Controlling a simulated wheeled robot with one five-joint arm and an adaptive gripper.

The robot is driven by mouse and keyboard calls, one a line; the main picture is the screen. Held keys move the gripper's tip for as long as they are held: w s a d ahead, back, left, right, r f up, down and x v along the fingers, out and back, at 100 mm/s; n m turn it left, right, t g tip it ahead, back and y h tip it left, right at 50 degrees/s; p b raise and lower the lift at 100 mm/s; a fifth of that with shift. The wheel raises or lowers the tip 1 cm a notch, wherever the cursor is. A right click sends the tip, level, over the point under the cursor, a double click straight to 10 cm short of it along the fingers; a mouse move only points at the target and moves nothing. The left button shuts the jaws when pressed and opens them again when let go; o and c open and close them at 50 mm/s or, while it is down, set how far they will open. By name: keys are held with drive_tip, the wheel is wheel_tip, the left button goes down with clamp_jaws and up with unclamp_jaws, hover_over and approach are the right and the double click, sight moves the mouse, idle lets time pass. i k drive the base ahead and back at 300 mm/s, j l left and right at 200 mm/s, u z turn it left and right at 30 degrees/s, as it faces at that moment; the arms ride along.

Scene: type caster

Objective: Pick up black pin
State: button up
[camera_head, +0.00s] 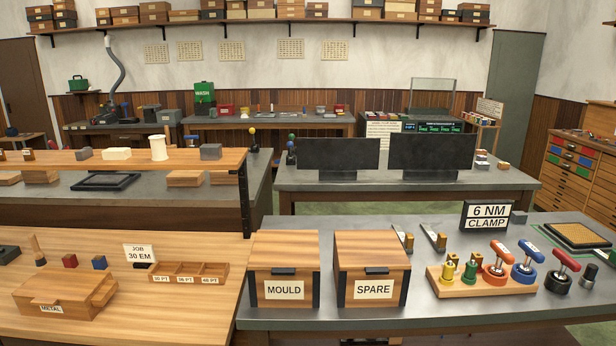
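A small black upright piece (588,278), which looks like the black pin, stands on the grey bench top at the far right. It is just right of a red-handled tool with a dark base (561,274). Both stand apart from the wooden stand (472,290), which holds small yellow and green pieces, a red tool (495,268) and a blue tool (524,264). The black piece is small, so its exact shape is hard to tell. My gripper is not in view.
A "6 NM CLAMP" sign (488,216) stands behind the stand. A framed tray (577,237) lies behind the black piece. Wooden boxes marked MOULD (284,289) and SPARE (372,289) stand left of it. Bare bench top (440,318) lies along the front edge.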

sight(591, 271)
drive_tip(key=z, duration=1.45)
